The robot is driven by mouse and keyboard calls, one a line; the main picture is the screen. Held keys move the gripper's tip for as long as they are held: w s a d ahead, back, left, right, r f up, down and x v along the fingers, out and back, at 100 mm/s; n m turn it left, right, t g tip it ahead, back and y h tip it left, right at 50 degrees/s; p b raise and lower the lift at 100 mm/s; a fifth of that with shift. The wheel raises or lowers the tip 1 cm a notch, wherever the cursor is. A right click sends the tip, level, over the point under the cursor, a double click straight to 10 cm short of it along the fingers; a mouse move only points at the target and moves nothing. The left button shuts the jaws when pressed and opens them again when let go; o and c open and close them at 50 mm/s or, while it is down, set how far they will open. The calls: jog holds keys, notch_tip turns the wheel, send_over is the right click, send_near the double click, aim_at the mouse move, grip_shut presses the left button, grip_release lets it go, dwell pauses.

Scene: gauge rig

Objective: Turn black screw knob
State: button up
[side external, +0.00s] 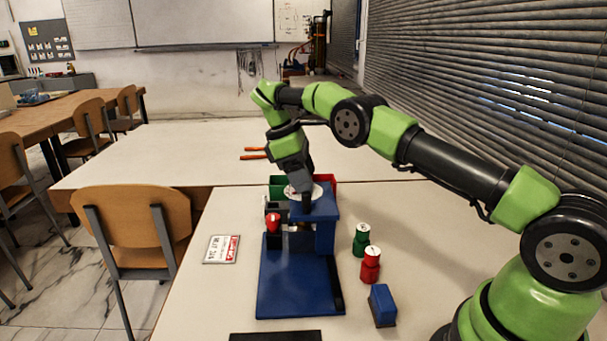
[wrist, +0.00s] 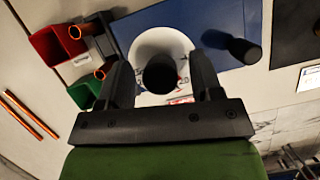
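The blue gauge rig (side external: 293,285) stands on the table, with a white dial (side external: 291,191) near its top, partly hidden by my gripper (side external: 305,196). In the wrist view, the round black knob (wrist: 160,74) sits in front of the white dial (wrist: 149,45). My gripper (wrist: 160,66) is open, with one finger on each side of the knob and a visible gap on both sides. Whether the fingertips reach down to the knob's depth is hard to tell. The knob is not clearly visible in the side view.
Red (side external: 371,264) and green (side external: 361,239) cylinders and a blue block (side external: 382,304) stand right of the rig. A label card (side external: 221,249) lies left. Green (wrist: 84,94) and red (wrist: 58,45) bins sit behind the rig.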

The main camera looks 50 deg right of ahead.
jog(key=shift+n, duration=0.3)
jog(key=n, duration=0.2)
jog(key=n+t+h, duration=0.1)
jog(key=n, duration=0.1)
jog(key=shift+n+t, duration=0.3)
jog(key=shift+n, duration=0.1)
jog(key=n+t, duration=0.1)
jog(key=n, duration=0.4)
jog(key=shift+t+h, duration=0.4)
jog(key=s+a+r+m+t+y, duration=0.1)
jog(key=s+a+r+m, duration=0.15)
jog(key=r, duration=0.45)
jog(key=s+a+r+m+t+y, duration=0.1)
jog(key=s+a+r+m, duration=0.15)
jog(key=r, duration=0.55)
jog(key=s+a+m+t+y, duration=0.2)
jog(key=s+m, duration=0.5)
jog(key=s, duration=0.2)
jog(key=s+a+r+m+t+y, duration=0.1)
jog(key=s+a+m+t+y, duration=0.1)
jog(key=s+m, duration=0.5)
jog(key=shift+s+a+r, duration=0.3)
jog(key=shift+s+a, duration=0.15)
jog(key=shift+s, duration=0.8)
jog(key=shift+w, duration=0.1)
